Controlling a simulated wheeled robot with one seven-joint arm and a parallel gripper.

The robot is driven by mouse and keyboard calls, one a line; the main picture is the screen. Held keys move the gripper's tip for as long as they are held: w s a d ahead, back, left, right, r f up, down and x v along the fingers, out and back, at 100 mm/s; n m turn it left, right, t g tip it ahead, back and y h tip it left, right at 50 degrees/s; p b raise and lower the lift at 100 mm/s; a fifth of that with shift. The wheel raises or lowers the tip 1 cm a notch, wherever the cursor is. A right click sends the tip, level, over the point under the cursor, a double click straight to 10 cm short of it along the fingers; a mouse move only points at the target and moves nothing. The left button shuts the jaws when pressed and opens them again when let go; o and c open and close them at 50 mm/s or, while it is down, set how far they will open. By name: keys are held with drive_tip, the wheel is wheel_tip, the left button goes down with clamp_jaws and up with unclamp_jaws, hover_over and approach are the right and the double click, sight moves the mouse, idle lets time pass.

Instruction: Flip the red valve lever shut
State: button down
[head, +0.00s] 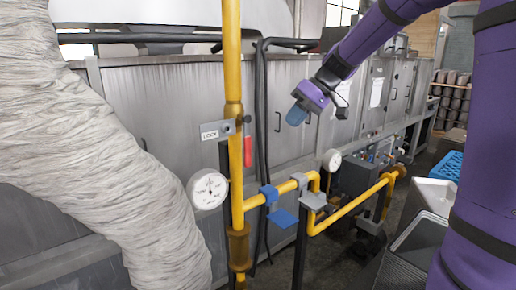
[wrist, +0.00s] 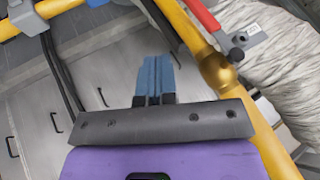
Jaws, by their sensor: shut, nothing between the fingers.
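The red valve lever (head: 248,151) hangs straight down beside the vertical yellow pipe (head: 232,70), roughly parallel to it. A brass fitting (head: 234,112) sits on that pipe by the grey LOCK plate (head: 212,132). In the wrist view the red lever (wrist: 197,14) is at the top, partly cut off by the frame, with the brass fitting (wrist: 217,72) below it. My gripper (head: 295,117), with blue fingers, is right of the lever and apart from it. Its fingers are shut together and empty, as the wrist view (wrist: 155,62) also shows.
A pressure gauge (head: 208,189) is left of the pipe and another gauge (head: 332,160) is farther right. A yellow branch pipe (head: 345,210) with blue clamps runs right. A big wrapped grey duct (head: 110,160) fills the left. Grey cabinets (head: 180,95) stand behind.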

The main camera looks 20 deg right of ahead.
sight(247, 142)
drive_tip(key=a+f, duration=0.8)
drive_tip(key=a, duration=0.1)
drive_tip(key=shift+w+a, duration=0.25)
drive_tip(key=shift+w, duration=0.15)
